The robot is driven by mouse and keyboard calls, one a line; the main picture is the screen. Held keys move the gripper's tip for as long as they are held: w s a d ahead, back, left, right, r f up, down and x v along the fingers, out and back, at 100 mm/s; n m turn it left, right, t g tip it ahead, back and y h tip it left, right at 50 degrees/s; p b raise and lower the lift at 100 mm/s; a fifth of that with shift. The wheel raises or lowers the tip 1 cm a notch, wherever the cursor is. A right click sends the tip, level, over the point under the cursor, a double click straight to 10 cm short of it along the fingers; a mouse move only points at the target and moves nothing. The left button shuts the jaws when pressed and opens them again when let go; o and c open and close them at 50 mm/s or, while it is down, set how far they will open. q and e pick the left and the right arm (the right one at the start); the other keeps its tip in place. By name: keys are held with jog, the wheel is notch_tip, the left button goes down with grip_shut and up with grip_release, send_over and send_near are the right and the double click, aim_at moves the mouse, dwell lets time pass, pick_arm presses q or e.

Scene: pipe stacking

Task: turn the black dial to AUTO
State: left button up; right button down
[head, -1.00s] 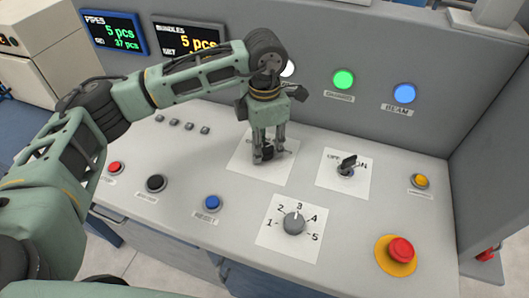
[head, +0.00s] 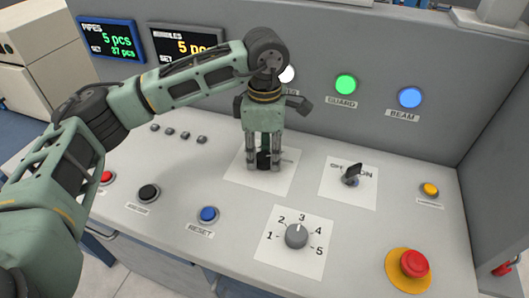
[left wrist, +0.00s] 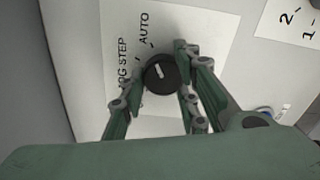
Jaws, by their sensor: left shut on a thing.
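The black dial (head: 263,160) sits on a white label plate (head: 285,182) on the grey console. My left gripper (head: 264,166) reaches down over it, shut with one finger on each side of the dial. In the left wrist view, the dial (left wrist: 161,74) is round with a short white pointer mark on top. The word AUTO (left wrist: 145,28) is printed near its upper left, with STEP and part of JOG further left. The mark tilts toward the upper left; exactly which label it meets is hard to tell. My right gripper is not in view.
A blue reset button (head: 208,214) and a black button (head: 149,193) are in front. Lamps and two displays line the back panel.

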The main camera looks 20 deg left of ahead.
aim_at(264, 153)
pick_arm(q)
jog(key=shift+w+a+r, duration=0.15)
jog(key=shift+w+r, duration=0.1)
jog(key=shift+w, duration=0.05)
jog(key=o, duration=1)
jog(key=shift+f, duration=0.15)
notch_tip(264, 153, up, 12)
